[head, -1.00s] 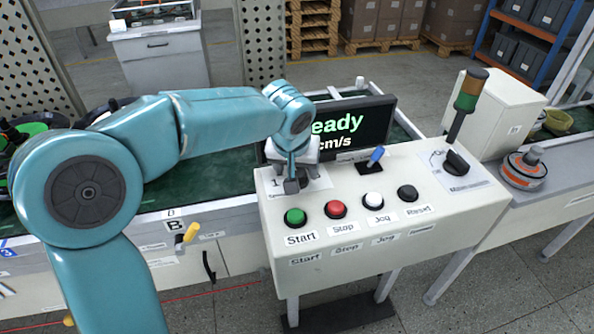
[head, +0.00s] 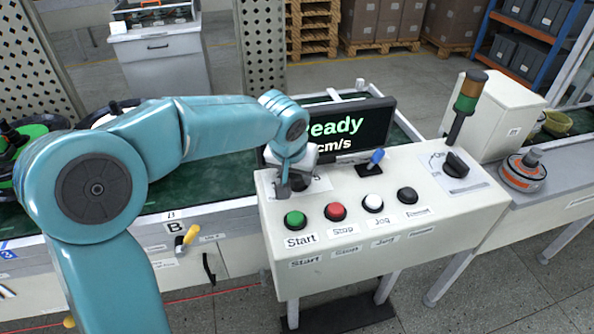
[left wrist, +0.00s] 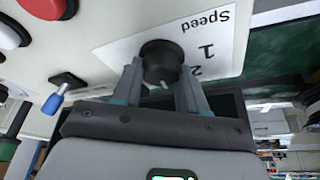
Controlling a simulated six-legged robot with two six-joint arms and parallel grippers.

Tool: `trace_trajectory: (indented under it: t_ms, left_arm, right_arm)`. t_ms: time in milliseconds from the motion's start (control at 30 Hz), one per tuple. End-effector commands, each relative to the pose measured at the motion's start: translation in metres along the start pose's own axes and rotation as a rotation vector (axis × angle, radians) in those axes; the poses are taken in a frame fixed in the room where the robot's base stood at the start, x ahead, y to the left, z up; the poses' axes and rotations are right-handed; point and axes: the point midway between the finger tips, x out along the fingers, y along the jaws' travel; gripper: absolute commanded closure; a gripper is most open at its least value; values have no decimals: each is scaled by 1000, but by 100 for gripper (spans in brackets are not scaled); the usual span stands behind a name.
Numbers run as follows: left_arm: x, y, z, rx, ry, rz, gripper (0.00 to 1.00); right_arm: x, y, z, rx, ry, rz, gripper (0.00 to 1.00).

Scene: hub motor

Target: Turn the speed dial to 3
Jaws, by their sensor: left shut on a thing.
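The speed dial (left wrist: 161,62) is a black round knob with a light pointer mark, on a white label. The label reads "Speed", with a 1 and a 2 showing in the left wrist view; no 3 can be seen there. My left gripper (left wrist: 160,88) is shut on the dial, one finger on each side. In the head view the left gripper (head: 292,186) is at the left end of the white control panel (head: 330,245), and the gripper hides most of the dial. My right gripper is not in view.
On the panel are a green Start button (head: 295,219), a red Stop button (head: 335,211), a white Jog button (head: 373,203) and a black Reset button (head: 407,195). A blue-tipped lever (head: 376,158) and a black rotary switch (head: 456,163) stand behind. A display (head: 338,128) is beyond.

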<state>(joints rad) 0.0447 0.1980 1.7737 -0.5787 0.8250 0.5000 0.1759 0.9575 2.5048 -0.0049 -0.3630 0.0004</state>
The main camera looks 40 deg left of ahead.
Motion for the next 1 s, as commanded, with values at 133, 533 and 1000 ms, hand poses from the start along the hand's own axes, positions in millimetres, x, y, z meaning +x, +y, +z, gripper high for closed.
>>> trace_trajectory:
  t_ms: [133,533,1000]
  left_arm:
    - [0,0,0,13,0,6,89]
    - [0,0,0,12,1,5,33]
    - [-62,0,-1,12,8,8,33]
  right_arm:
    - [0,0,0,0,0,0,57]
    - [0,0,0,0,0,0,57]
    - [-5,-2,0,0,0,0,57]
